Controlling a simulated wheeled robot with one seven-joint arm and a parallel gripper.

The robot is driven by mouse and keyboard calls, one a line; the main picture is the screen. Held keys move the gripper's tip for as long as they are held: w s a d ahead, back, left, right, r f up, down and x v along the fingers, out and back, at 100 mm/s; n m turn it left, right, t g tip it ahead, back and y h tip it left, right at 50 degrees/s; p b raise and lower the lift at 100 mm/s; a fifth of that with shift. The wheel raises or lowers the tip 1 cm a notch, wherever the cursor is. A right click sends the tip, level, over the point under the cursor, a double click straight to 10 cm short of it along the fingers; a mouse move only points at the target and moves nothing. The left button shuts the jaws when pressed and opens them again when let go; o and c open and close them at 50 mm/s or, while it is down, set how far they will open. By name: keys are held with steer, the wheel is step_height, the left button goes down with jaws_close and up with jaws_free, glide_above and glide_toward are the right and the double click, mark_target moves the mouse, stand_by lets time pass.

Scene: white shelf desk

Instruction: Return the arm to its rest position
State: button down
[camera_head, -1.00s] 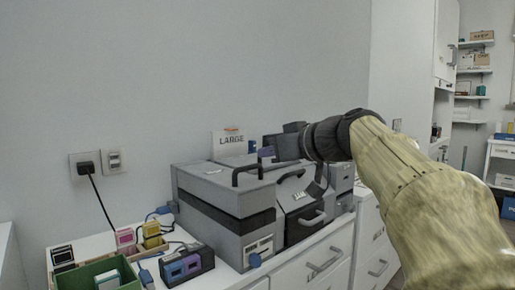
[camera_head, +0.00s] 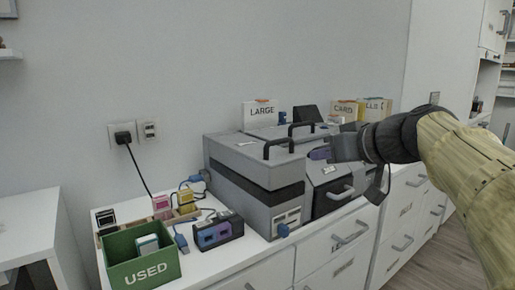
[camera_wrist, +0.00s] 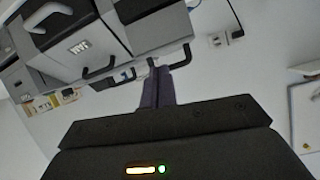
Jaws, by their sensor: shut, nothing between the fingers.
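My gripper (camera_head: 320,154) is at the right of centre in the head view, in front of the grey cases on the white cabinet. Its fingers are together and hold nothing. My arm reaches in from the right edge. In the wrist view the closed dark fingers (camera_wrist: 157,75) point at the wall, with grey case parts above and left of them. From these views I cannot tell the exact gap between my gripper and the cases.
Grey cases with black handles (camera_head: 255,175) stand on the white cabinet (camera_head: 262,272). A green box marked USED (camera_head: 178,267), small cartridges and a dark purple-windowed device (camera_head: 218,232) are at the left. A white table (camera_head: 30,225) is further left. Floor shows at lower right.

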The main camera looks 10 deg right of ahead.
steer(key=s+a+f+m+g+h+p, duration=0.1)
steer(key=s+f+m+g+h+p, duration=0.25)
steer(key=f, duration=0.75)
steer(key=s+a+f+m+g+h+p, duration=0.15)
steer(key=s+f+g+p, duration=0.35)
steer(key=f, duration=0.6)
steer(key=s+a+f+n+h+p, duration=0.1)
steer(key=s+a+f+p, duration=0.15)
steer(key=s+p, duration=0.3)
step_height(320, 180, up, 36)
steer(key=d+p, duration=0.1)
steer(key=p, duration=3.5)
steer(key=shift+s+p, duration=0.2)
steer(key=shift+p, duration=0.1)
steer(key=shift+g, duration=0.25)
steer(key=shift+w, duration=0.1)
